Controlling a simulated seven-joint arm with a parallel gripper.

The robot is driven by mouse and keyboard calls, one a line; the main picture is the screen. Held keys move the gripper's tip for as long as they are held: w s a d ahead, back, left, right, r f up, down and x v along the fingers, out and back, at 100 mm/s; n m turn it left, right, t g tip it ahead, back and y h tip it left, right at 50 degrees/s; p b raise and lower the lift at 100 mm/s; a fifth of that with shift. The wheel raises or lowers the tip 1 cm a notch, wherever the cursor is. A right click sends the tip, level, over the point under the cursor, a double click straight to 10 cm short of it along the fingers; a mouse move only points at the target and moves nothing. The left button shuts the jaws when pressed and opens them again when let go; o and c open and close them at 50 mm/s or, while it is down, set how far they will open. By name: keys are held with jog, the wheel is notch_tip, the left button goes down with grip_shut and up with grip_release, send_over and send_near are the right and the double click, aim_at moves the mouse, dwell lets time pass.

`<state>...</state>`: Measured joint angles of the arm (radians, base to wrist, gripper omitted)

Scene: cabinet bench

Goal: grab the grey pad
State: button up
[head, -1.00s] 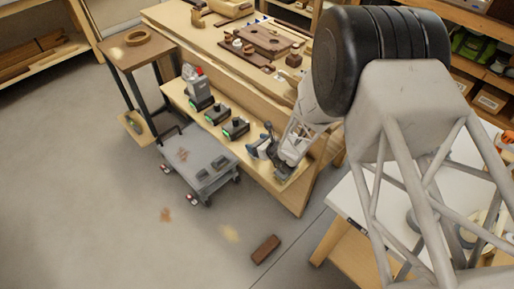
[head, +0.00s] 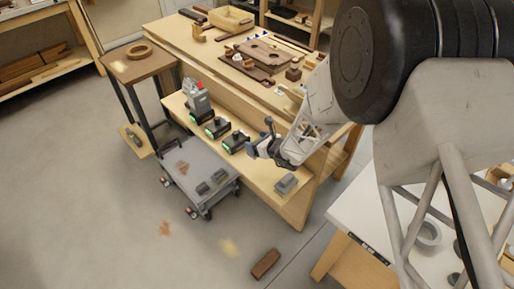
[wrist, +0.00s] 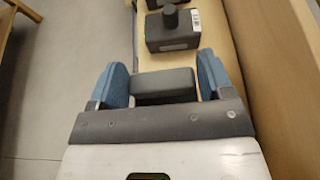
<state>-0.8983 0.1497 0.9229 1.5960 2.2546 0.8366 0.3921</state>
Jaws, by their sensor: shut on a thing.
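The grey pad (wrist: 165,86) is a dark grey block between the two blue fingers of my gripper (wrist: 162,77) in the wrist view. Both fingers are against its sides, so my gripper is shut on it. In the head view my gripper (head: 262,149) is over the right part of the bench's lower shelf. The pad is hard to make out there, among the fingers. The shelf surface shows beyond the pad in the wrist view.
A grey block (head: 286,183) sits at the shelf's right end. Black devices with green lights (head: 235,142) stand left of my gripper; a dark block with a knob (wrist: 171,30) is ahead in the wrist view. A grey trolley (head: 190,168) stands in front, holding two dark pads.

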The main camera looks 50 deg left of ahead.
jog(key=shift+r, duration=0.55)
